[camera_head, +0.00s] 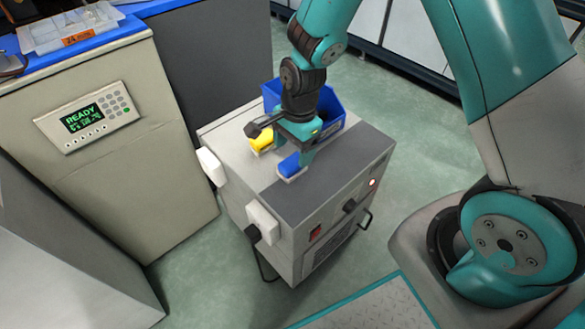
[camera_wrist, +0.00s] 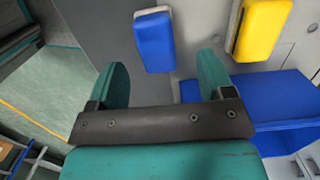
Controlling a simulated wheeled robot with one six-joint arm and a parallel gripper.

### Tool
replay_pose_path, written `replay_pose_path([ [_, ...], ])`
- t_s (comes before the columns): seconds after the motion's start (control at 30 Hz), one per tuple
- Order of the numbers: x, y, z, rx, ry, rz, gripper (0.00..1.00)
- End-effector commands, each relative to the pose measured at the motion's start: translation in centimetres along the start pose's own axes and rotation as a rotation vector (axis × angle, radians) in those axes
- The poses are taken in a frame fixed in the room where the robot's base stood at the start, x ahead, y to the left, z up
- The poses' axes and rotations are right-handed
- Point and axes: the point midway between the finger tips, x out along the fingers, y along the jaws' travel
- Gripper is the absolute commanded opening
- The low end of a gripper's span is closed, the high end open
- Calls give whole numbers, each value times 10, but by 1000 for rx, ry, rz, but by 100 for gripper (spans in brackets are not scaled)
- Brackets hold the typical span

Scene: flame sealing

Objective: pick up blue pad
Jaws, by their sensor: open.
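The blue pad (camera_head: 291,165) lies on top of the grey cabinet (camera_head: 338,172), near the dark strip along its front. It also shows in the wrist view (camera_wrist: 155,42), ahead of and between the fingers. My gripper (camera_head: 292,148) is over the cabinet top, close to the blue pad. In the wrist view my gripper (camera_wrist: 161,84) has its two teal fingers spread apart with nothing between the tips. I cannot tell exactly how high the fingers are above the pad.
A yellow pad (camera_head: 262,141) lies beside the blue pad, also in the wrist view (camera_wrist: 262,28). A blue bin (camera_head: 331,106) stands behind my gripper on the cabinet. A beige unit with a READY display (camera_head: 84,117) stands at left. Green floor (camera_head: 205,262) is clear around the cabinet.

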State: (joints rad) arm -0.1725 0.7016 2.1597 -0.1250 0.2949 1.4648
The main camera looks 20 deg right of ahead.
Motion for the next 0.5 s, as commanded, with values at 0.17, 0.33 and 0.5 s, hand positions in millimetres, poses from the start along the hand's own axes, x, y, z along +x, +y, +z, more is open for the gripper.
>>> replay_pose_path([
  [0.17,24,3,0,0,0,3,74],
  [0.33,48,4,0,0,0,3,74],
  [0.5,50,4,0,0,0,0,74],
])
